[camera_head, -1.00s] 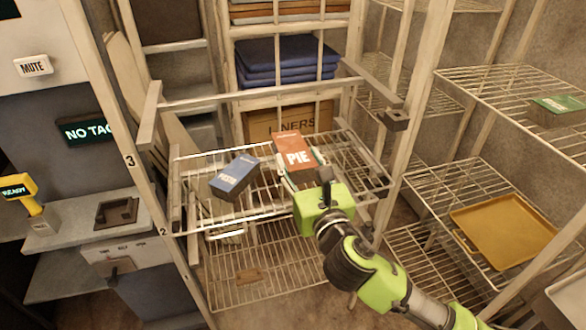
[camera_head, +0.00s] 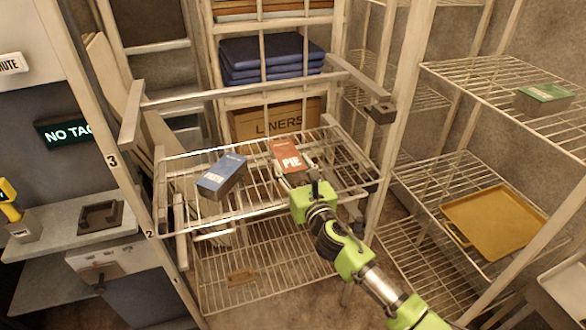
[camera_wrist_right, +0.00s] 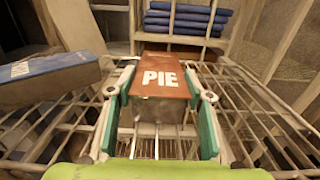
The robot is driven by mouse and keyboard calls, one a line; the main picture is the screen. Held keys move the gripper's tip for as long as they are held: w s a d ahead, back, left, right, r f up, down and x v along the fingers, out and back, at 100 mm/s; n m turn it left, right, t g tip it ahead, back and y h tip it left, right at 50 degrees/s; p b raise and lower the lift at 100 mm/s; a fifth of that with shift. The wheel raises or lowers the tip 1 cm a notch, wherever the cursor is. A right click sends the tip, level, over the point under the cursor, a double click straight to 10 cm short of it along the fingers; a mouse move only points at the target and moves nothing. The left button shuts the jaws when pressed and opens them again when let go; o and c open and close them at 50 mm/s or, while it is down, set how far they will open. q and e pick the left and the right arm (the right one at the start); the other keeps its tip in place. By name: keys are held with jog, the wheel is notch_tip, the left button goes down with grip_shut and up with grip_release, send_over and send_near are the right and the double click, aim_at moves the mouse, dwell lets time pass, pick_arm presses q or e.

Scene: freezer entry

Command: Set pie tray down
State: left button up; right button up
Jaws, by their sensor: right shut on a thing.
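The pie tray (camera_head: 286,155) is a box with a red-brown top marked "PIE", on or just above the wire shelf (camera_head: 262,196); I cannot tell whether it touches the wires. My right gripper (camera_head: 298,174) is shut on it. In the right wrist view the fingers lie along both sides of the pie tray (camera_wrist_right: 163,77), its label facing up. A blue box (camera_head: 222,175) lies on the same shelf to the left, apart from the pie tray. My left gripper is not in view.
Shelf posts stand on both sides, and a grey rail (camera_head: 235,90) crosses behind. A "LINERS" carton (camera_head: 277,120) and folded blue cloths (camera_head: 270,60) are farther back. A yellow tray (camera_head: 495,222) and a green-topped box (camera_head: 543,97) sit on right-hand racks. Bare wire lies right of the pie tray.

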dwell(0.3)
jog(key=o, duration=1.4)
jog(key=shift+f, duration=0.15)
jog(key=shift+c, duration=0.2)
jog(key=shift+s, duration=0.15)
jog(key=v, duration=1.1)
jog(key=shift+s, duration=0.35)
jog(key=shift+s+d, duration=0.1)
jog(key=shift+d, duration=0.05)
